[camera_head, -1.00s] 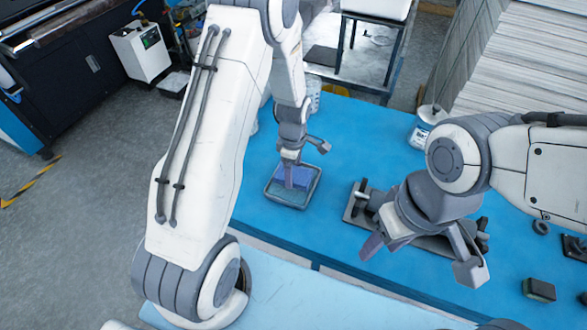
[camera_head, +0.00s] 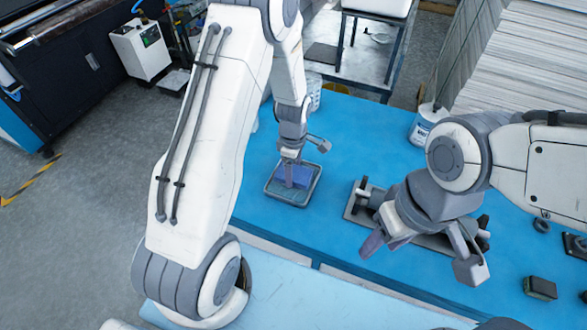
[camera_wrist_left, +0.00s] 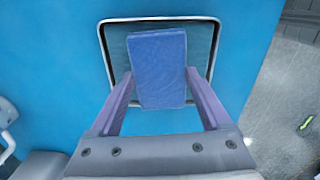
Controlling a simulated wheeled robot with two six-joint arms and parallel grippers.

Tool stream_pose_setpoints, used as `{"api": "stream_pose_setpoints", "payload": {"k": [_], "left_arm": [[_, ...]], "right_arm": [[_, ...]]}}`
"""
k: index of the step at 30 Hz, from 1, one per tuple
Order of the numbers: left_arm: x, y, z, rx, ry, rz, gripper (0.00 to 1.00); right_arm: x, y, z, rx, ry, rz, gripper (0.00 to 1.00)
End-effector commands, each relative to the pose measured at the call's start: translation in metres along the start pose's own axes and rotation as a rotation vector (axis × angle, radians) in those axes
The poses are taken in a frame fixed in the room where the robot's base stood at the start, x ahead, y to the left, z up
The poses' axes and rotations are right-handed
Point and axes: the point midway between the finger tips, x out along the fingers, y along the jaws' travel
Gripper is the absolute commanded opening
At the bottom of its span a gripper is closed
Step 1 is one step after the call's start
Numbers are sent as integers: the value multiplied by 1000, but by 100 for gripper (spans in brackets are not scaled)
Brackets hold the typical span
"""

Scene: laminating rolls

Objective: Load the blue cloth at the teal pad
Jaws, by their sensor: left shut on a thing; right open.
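The blue cloth (camera_wrist_left: 158,68) is a folded block between the two fingers of my left gripper (camera_wrist_left: 160,90). In the head view the cloth (camera_head: 298,173) shows at the fingertips of my left gripper (camera_head: 292,172). The teal pad (camera_wrist_left: 118,48) lies beneath it in a grey-rimmed tray; in the head view the pad (camera_head: 288,194) shows around the cloth. I cannot tell whether the cloth touches the pad. My right gripper (camera_head: 418,262) is open and empty, above a dark grey fixture.
The dark grey fixture (camera_head: 356,208) lies on the blue table (camera_head: 370,130), right of the tray (camera_head: 270,192). A white bottle (camera_head: 425,125) stands at the back. A small dark block (camera_head: 540,288) lies at the front right. The table between tray and bottle is clear.

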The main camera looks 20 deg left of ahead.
Motion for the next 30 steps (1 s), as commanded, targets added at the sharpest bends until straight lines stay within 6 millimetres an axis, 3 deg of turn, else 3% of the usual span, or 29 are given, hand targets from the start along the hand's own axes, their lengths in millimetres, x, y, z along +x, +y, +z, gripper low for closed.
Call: {"api": "stream_pose_setpoints", "payload": {"k": [30], "left_arm": [[8, 0, 0, 0, 0, 0, 37]], "right_arm": [[5, 0, 0, 0, 0, 0, 50]]}}
